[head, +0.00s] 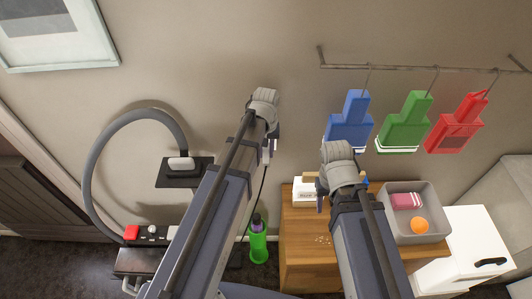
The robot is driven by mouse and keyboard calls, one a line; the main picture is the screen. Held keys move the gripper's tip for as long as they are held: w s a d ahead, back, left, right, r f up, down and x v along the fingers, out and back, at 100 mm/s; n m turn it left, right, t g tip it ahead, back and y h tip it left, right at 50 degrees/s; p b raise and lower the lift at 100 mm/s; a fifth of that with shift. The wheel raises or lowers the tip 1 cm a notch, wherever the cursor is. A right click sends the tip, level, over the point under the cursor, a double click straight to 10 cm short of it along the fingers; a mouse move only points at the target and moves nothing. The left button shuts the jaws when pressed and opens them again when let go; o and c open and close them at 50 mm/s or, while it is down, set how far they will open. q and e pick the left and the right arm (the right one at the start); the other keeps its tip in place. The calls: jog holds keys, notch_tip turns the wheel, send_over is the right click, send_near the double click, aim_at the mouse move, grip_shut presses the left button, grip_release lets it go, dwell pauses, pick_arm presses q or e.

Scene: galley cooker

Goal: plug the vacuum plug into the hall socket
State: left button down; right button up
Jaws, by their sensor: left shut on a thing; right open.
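My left gripper (269,148) is raised in front of the wall at the middle of the head view. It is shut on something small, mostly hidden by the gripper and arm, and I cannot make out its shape. A thin dark cord (262,186) hangs below this gripper towards the floor. I cannot make out the plug or the hall socket. A thick grey hose (92,150) arches against the wall on the left, ending at a dark bracket (172,180). My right gripper (322,190) is open, above the back left of the wooden cabinet.
A green bottle (258,246) stands left of the wooden cabinet (303,250). On the cabinet are a white box (304,195) and a grey bin (420,236) holding an orange ball (419,225). Blue, green and red items (405,122) hang from a rail (400,67).

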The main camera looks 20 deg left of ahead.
pick_arm(q)
jog(key=shift+w+a, duration=0.3)
jog(key=shift+w, duration=0.65)
grip_release()
dwell(0.6)
jog(key=shift+r, duration=0.1)
notch_tip(320, 180, up, 10)
jog(key=p, duration=1)
dwell(0.7)
